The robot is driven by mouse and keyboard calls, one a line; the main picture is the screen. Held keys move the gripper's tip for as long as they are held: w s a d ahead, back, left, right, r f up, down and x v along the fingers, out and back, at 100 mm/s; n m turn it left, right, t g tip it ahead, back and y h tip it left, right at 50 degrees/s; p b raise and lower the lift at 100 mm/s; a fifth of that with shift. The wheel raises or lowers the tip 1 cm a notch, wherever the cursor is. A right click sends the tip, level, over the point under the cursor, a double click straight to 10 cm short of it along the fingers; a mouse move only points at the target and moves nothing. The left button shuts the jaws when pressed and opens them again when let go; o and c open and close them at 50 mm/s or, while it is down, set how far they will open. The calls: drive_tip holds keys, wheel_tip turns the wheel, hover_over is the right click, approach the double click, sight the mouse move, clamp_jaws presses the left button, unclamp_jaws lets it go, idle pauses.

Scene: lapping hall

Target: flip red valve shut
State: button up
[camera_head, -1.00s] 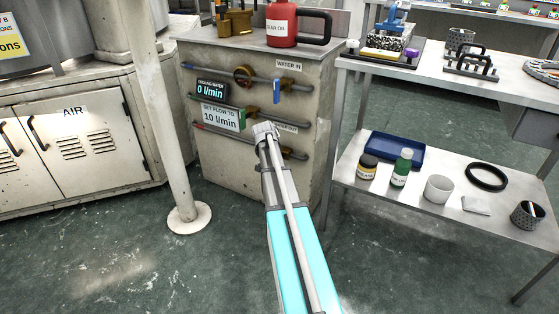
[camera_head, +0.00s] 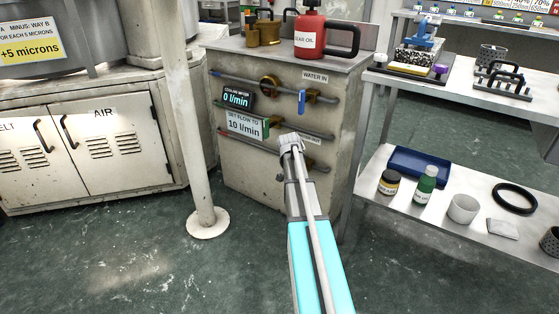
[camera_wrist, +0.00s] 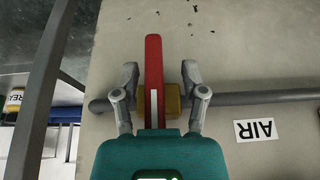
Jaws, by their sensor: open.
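The red valve lever (camera_wrist: 154,55) stands crosswise to a grey pipe (camera_wrist: 265,97) in the wrist view, on a brass valve body (camera_wrist: 173,99). A pale stripe shows on its lower part. My gripper (camera_wrist: 160,75) is open, with one finger on each side of the lever. The gap looks wider on the right; contact cannot be told. In the head view my gripper (camera_head: 291,143) is at the front of the concrete block (camera_head: 245,180), by its lower pipes, and the red lever is hidden there.
An upside-down AIR label (camera_wrist: 256,129) is beside the pipe. A blue lever (camera_head: 301,102) hangs on the upper pipe. A red oil can (camera_head: 310,45) stands on the block. A white post (camera_head: 196,150) is left, a steel table (camera_head: 470,88) right.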

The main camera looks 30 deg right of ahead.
drive_tip(key=shift+s, duration=0.15)
drive_tip(key=shift+a+r, duration=0.1)
drive_tip(key=shift+a, duration=0.15)
drive_tip(key=s+a+r+n+g+y+p, duration=0.1)
drive_tip(key=s+a+r+n+p, duration=0.45)
drive_tip(key=a, duration=0.85)
drive_tip(key=s+a+r+n+y+p, duration=0.2)
drive_tip(key=s+a+r+n+p, duration=0.3)
drive_tip(key=a, duration=0.9)
drive_tip(key=s+a+r+n+g+y+p, duration=0.1)
drive_tip(key=s+a+r+n+p, duration=0.35)
drive_tip(key=a, duration=0.95)
wheel_tip(320, 180, up, 38)
drive_tip(key=s+m+p, duration=0.1)
drive_tip(key=p, duration=3.8)
drive_tip(key=shift+s+d+p, duration=0.3)
drive_tip(key=shift+s+d, duration=0.1)
